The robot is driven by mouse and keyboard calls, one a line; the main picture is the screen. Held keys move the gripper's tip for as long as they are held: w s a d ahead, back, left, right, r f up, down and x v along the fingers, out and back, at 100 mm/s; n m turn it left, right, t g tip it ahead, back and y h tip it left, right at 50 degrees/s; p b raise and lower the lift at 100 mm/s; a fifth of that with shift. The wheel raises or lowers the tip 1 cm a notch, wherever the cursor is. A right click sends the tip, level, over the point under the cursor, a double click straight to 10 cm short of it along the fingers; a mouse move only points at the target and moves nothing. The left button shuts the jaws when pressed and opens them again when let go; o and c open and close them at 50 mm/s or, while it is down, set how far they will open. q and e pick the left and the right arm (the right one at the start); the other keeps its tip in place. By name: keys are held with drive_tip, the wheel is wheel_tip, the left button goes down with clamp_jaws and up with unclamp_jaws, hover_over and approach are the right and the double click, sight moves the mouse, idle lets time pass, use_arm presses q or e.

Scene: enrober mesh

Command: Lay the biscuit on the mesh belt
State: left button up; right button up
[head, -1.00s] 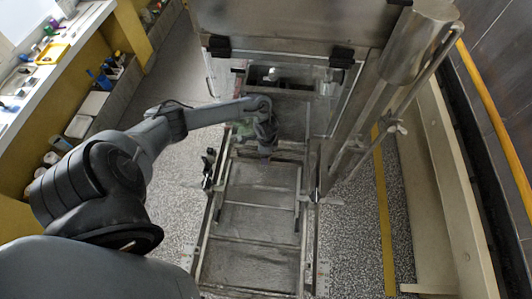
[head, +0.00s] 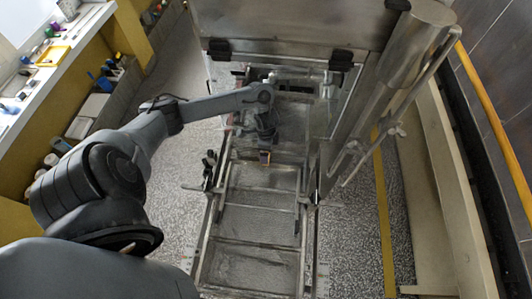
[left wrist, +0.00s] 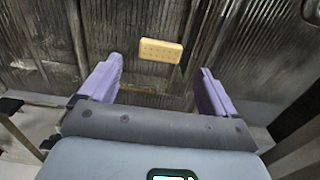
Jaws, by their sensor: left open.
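The biscuit (left wrist: 161,50) is a small tan rectangle with rows of dots. In the left wrist view it lies just beyond and between the purple fingertips of my left gripper (left wrist: 161,68), with clear gaps on both sides. The gripper is open and not holding it. In the head view a small orange-tan patch, likely the biscuit (head: 265,157), shows just below my left gripper (head: 264,146). The grey mesh belt (head: 258,208) runs under the arm. Whether the biscuit rests flat on the mesh is hard to tell. My right gripper is not in view.
The enrober's metal hood (head: 290,25) and clear panels stand close around the forearm's far end. Side rails flank the belt, with a steel post (head: 415,45) at right. The near part of the belt is bare. A cluttered counter (head: 50,75) is at far left.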

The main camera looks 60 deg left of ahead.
use_arm(q)
wheel_tip(320, 180, up, 5)
drive_tip(key=p, duration=0.1)
drive_tip(key=d+t, duration=0.1)
drive_tip(key=d, duration=0.6)
drive_tip(key=w+d+m+t+h, duration=0.1)
drive_tip(key=d+t, duration=0.1)
drive_tip(key=d, duration=0.6)
drive_tip(key=d+f+m+t, duration=0.1)
drive_tip(key=d, duration=0.6)
drive_tip(key=shift+w+d+t+h+p, duration=0.3)
drive_tip(key=shift+w+d+t+p, duration=0.05)
drive_tip(key=shift+t+p, duration=0.05)
drive_tip(key=s+d+r+n+t, duration=0.1)
drive_tip(key=s+d+r+n, duration=0.15)
drive_tip(key=d+r, duration=0.25)
drive_tip(key=s+a+r+n+g, duration=0.1)
drive_tip(key=s+r+n, duration=0.1)
drive_tip(key=s, duration=0.3)
drive_tip(key=s+a+r+n+g+y, duration=0.1)
drive_tip(key=s+a+r+n, duration=0.1)
drive_tip(key=s, duration=0.4)
drive_tip(key=shift+a+r, duration=0.25)
drive_tip(key=shift+n, duration=0.25)
